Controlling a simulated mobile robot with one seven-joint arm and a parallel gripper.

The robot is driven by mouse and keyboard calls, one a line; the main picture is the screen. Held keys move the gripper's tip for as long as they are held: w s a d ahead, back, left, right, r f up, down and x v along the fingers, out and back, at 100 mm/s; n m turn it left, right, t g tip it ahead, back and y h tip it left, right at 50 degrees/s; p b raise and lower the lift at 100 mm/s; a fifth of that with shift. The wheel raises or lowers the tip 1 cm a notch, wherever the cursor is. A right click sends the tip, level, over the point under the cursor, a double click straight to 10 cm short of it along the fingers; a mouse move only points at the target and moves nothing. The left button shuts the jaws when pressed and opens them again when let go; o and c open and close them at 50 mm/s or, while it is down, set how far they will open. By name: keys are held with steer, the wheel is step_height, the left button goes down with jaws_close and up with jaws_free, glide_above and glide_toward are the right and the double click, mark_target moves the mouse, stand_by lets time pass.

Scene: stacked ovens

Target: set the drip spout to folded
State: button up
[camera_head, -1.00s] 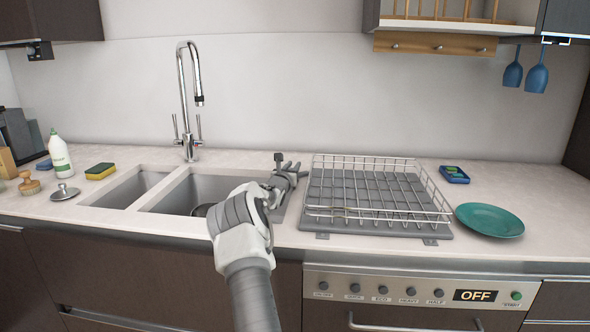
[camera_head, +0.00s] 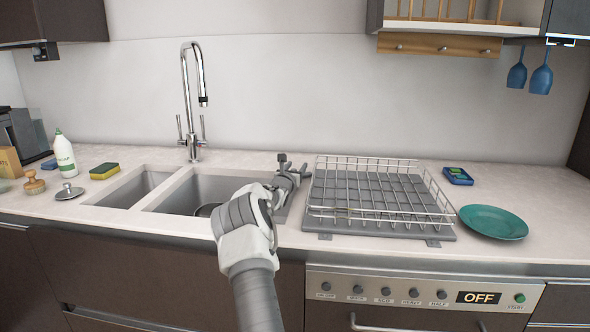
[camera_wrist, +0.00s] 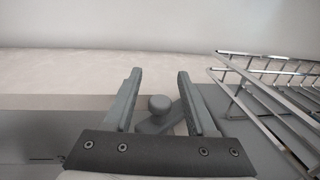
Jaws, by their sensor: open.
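A grey piece with a rounded knob and a short slanting arm, which looks like the drip spout (camera_wrist: 160,106), shows in the wrist view between my fingers. It is beside the wire rack, and my fingers appear apart from it, one on each side. In the head view I cannot make out the spout behind my arm and gripper. My gripper (camera_head: 294,167) is at the left edge of the dish rack (camera_head: 380,218), over the right side of the sink. It is open and holds nothing; its two fingers (camera_wrist: 160,75) point away from me.
The wire rack (camera_wrist: 270,75) rises close to the right of my fingers. The sink (camera_head: 180,190) and tall tap (camera_head: 192,110) are to the left. A green plate (camera_head: 493,222) lies right of the rack. The counter behind my gripper is clear.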

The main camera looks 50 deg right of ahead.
steer(key=p+v, duration=0.2)
steer(key=v, duration=1.5)
steer(key=shift+a, duration=0.25)
